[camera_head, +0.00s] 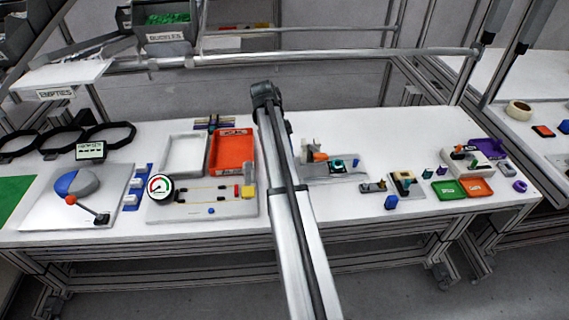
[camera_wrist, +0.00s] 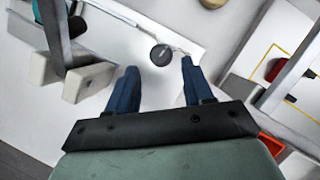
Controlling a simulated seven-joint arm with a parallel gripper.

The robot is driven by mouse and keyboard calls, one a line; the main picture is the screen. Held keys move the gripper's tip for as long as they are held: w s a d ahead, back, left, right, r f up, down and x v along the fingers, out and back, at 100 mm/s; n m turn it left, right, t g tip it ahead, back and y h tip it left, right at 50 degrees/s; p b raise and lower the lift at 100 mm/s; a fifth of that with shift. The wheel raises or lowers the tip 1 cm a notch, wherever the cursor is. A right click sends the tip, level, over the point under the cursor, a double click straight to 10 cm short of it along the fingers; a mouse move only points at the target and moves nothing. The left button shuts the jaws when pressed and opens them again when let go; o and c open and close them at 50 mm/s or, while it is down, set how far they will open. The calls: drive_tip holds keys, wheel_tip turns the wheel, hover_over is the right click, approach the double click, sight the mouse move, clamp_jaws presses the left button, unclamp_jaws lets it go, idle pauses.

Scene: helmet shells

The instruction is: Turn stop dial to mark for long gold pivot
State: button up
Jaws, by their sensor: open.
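My gripper (camera_wrist: 157,76) shows in the wrist view with its two blue fingers apart and nothing between them. A small dark round disc (camera_wrist: 160,55) lies on a pale plate just beyond the fingertips, apart from them. It is the likely stop dial, but its marks are too small to read. In the head view my arm crosses the middle of the bench and hides the gripper and this disc. Thin gold rods (camera_head: 200,188) lie on a grey board at the left; I cannot tell which is the long gold pivot.
Pale blocks (camera_wrist: 85,78) stand left of my fingers. An orange tray (camera_head: 231,151) and a white tray (camera_head: 184,155) lie behind the rods, with a round gauge (camera_head: 159,187) beside them. A fixture with an orange knob (camera_head: 319,157) stands right of my arm.

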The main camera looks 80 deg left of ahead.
drive_tip(key=v, duration=0.3)
wheel_tip(320, 180, up, 7)
drive_tip(key=w+d+g+y, duration=0.2)
drive_tip(key=d+g+y, duration=0.1)
drive_tip(key=y, duration=0.1)
wheel_tip(320, 180, down, 14)
drive_tip(key=shift+a+r, duration=0.1)
idle(0.5)
clamp_jaws()
idle(0.5)
